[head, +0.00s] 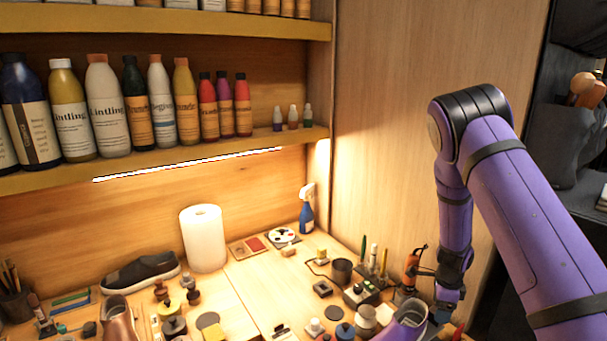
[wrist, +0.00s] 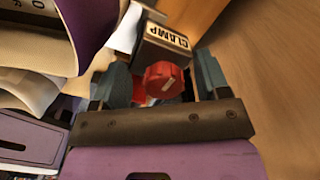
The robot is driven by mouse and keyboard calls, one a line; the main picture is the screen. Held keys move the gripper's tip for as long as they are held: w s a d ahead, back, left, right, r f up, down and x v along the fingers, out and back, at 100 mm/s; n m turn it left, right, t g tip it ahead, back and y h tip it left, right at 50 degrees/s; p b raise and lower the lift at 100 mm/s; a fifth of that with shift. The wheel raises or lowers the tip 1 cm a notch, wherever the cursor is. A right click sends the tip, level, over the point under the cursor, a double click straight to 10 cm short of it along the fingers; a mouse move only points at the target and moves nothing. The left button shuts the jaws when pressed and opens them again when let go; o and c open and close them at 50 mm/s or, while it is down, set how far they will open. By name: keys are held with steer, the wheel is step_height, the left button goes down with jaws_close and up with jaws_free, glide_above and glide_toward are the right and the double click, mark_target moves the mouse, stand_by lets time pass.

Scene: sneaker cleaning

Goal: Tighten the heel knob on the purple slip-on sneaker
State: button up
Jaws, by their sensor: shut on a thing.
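The purple slip-on sneaker (head: 408,318) stands at the bottom edge of the head view, partly cut off. Its purple side (wrist: 88,25) and pale lining fill the upper left of the wrist view. A dark block marked "CLAMP" (wrist: 165,45) sits at the heel, with the red heel knob (wrist: 164,80) on its near face. My gripper (wrist: 162,82) has its teal fingers on either side of the knob and is shut on it. The exact finger contact is hard to see. In the head view my gripper (head: 443,310) is at the right of the sneaker, its tips unclear.
A black shoe (head: 140,272), a paper towel roll (head: 203,238) and a blue spray bottle (head: 307,212) stand along the back. Small jars, brushes and tools crowd the bench left of my arm. A wooden side panel (head: 400,120) rises behind the arm. Bottles line the shelf above.

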steer(key=shift+w+r+m, duration=0.15)
steer(key=shift+w+m, duration=0.15)
steer(key=shift+m, duration=0.3)
